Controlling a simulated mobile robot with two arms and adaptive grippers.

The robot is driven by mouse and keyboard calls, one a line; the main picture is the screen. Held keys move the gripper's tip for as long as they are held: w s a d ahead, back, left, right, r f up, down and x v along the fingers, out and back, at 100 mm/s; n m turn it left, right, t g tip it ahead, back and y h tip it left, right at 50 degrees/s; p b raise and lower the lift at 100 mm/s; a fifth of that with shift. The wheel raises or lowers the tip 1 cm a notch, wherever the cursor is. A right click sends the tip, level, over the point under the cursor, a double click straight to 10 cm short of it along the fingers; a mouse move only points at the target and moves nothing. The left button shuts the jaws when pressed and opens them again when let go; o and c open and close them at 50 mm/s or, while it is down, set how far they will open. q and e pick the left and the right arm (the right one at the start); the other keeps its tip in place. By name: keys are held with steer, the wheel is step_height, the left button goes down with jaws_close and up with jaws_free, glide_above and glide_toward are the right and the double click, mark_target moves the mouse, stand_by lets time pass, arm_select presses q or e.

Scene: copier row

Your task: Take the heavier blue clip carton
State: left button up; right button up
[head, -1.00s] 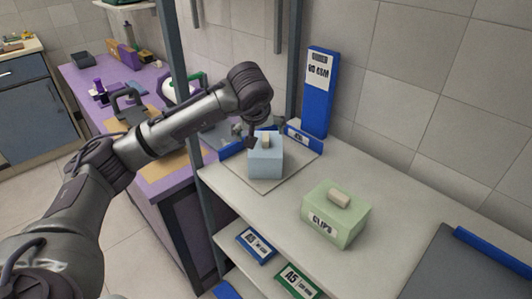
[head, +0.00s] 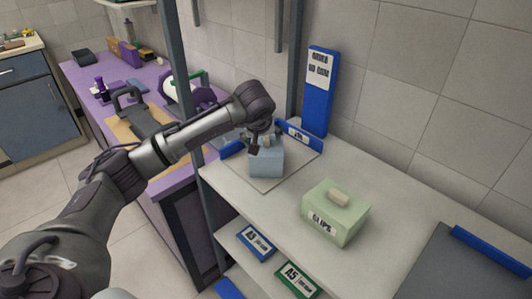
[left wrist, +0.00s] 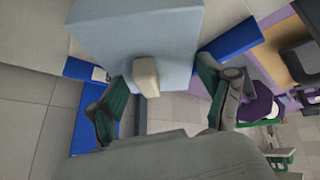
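A light blue carton (head: 266,163) with a beige knob on top stands on a grey mat (head: 290,172) at the far end of the shelf top. My left gripper (head: 262,142) is just above the carton and covers part of its top. In the left wrist view the blue carton (left wrist: 135,35) and its beige knob (left wrist: 146,76) show close up. There my left gripper (left wrist: 164,93) is open, its two green-padded fingers apart on either side of the knob. I cannot tell whether a finger touches it. My right gripper is not in view.
A green carton (head: 334,222) marked CLIPS, with a beige knob, stands nearer on the shelf top (head: 385,178). A tall blue file (head: 318,95) stands by the wall. Blue edge strips flank the mat. A dark post (head: 177,80) rises beside my arm.

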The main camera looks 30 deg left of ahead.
arm_select(q)
steer(key=shift+d, duration=0.1)
jaws_close()
steer(key=shift+w+r, duration=0.1)
steer(key=shift+r, duration=0.1)
steer(key=shift+w+r, duration=0.1)
steer(key=shift+r, duration=0.35)
step_height(320, 180, up, 3)
steer(key=shift+f+b, duration=0.1)
steer(key=shift+b, duration=0.3)
steer(key=s+d+r, duration=0.8)
steer(key=r, duration=0.2)
steer(key=shift+d, duration=0.25)
stand_by(0.4)
